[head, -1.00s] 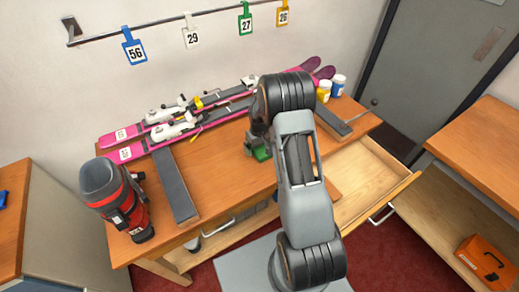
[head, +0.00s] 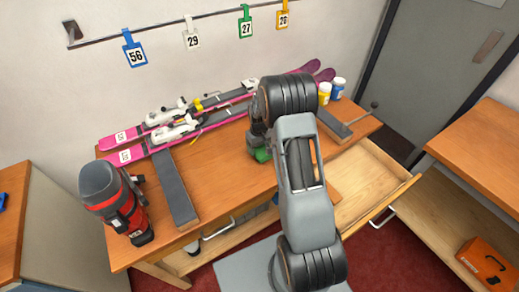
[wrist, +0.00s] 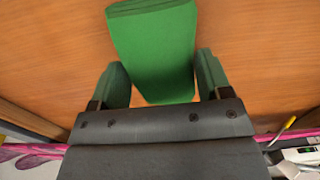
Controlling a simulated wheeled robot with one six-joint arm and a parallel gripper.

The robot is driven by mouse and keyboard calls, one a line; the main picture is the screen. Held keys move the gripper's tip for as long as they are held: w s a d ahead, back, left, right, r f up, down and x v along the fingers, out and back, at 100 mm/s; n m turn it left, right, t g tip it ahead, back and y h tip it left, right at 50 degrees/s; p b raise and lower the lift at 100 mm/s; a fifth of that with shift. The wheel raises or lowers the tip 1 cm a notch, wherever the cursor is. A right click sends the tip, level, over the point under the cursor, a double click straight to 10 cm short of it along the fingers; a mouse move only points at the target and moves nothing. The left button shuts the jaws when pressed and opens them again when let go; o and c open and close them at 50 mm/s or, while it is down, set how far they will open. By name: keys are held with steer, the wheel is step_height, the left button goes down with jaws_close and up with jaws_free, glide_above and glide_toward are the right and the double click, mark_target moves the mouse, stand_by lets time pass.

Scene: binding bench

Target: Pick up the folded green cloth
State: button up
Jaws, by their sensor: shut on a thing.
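The folded green cloth (wrist: 153,45) lies between the two fingers of my gripper (wrist: 162,72) in the wrist view, with the brown bench top behind it. My gripper is shut on the cloth. In the head view only a small part of the green cloth (head: 262,155) shows beside my arm, below my gripper (head: 257,146). My arm hides the rest. I cannot tell whether the cloth is clear of the bench.
Pink skis (head: 122,156) with bindings lie along the back of the bench (head: 225,170). A red and black boot (head: 115,203) stands at the left. Two small jars (head: 338,86) stand at the back right. An open drawer (head: 365,185) juts out at the right front.

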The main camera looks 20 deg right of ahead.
steer(key=s+r, duration=0.1)
steer(key=r, duration=0.1)
steer(key=s+r+b, duration=0.1)
steer(key=s+r, duration=0.1)
steer(key=r, duration=0.1)
steer(key=s+a+r, duration=0.1)
steer(key=s+r, duration=0.1)
steer(key=r, duration=0.1)
steer(key=shift+s, duration=0.25)
steer(key=s+a+r+b, duration=0.1)
steer(key=s+r, duration=0.2)
steer(key=s, duration=0.5)
steer(key=shift+s+a+r, duration=0.15)
steer(key=shift+a+r, duration=0.15)
steer(key=shift+a, duration=0.1)
